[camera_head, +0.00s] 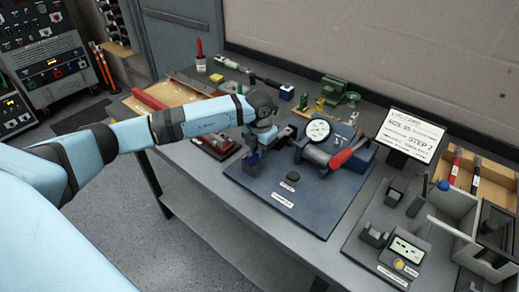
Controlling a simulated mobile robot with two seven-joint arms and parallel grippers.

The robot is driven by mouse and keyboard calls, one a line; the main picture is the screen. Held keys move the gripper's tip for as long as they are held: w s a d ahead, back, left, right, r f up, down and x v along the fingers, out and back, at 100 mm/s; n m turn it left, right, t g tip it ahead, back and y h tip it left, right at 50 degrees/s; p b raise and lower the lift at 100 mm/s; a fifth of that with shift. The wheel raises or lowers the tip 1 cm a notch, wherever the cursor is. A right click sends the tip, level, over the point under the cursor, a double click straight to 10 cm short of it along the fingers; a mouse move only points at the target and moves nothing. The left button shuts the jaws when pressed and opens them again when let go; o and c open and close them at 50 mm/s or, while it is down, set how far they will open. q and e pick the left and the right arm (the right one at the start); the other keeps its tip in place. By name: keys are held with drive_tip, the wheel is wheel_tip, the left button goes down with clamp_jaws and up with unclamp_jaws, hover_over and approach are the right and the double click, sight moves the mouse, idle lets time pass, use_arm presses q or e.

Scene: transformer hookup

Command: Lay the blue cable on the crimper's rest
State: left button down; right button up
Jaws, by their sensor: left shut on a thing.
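The crimper (338,153) stands on a dark blue base plate (305,205), with a round dial gauge on top and a red handle on its right. My left gripper (261,144) is over the left part of this plate, just left of the crimper, pointing down. It is shut on what looks like the blue cable (252,159); only a short dark blue piece shows below the fingers. The gripper hides most of it, and I cannot tell whether it touches the crimper's rest. The rest itself is not clearly visible. My right gripper is not in view.
A lug card sign (410,134) stands right of the crimper. A grey tester with a display (405,251) and an open grey box fill the right end. A red-topped block (215,146) sits left of the plate. The bench's front strip is clear.

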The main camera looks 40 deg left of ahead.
use_arm(q)
drive_tip(key=shift+f, duration=0.1)
drive_tip(key=c, duration=0.9)
unclamp_jaws()
drive_tip(key=shift+c, duration=0.2)
drive_tip(key=shift+r+p, duration=1.9)
drive_tip(key=shift+r, duration=1.65)
drive_tip(key=shift+f, duration=0.1)
